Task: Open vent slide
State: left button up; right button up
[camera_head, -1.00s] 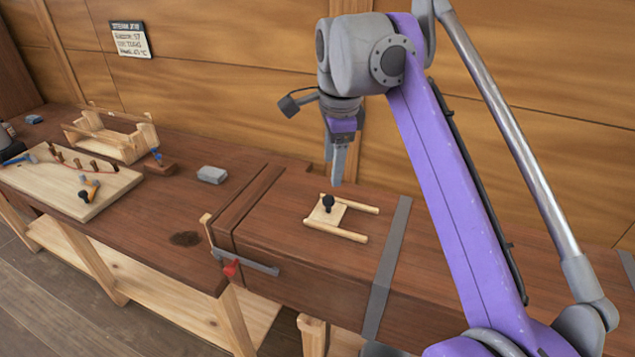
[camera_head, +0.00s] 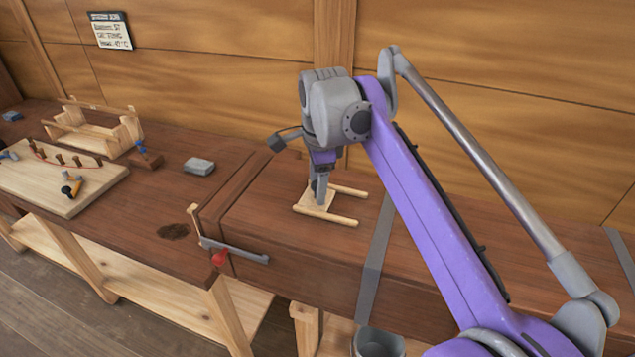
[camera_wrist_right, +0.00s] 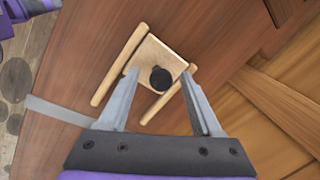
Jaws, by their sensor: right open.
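The vent slide is a small pale wooden plate (camera_head: 309,203) between two light rails (camera_head: 329,216) on top of the dark wooden steam box (camera_head: 290,240). In the right wrist view the plate (camera_wrist_right: 153,55) carries a round black knob (camera_wrist_right: 161,79). My right gripper (camera_head: 319,201) points down over the plate, and in the head view it hides the knob. In the wrist view its fingers (camera_wrist_right: 160,82) are apart, one on each side of the knob. I cannot tell whether they touch it. My left gripper is not in view.
A grey strap (camera_head: 376,245) crosses the box right of the slide. A grey block (camera_head: 199,165), a pegged board (camera_head: 60,178) and a wooden frame (camera_head: 100,128) stand on the bench further left. A bucket (camera_head: 378,343) is below.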

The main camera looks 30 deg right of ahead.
jog(key=shift+c, duration=0.2)
grip_shut()
dwell(1.1)
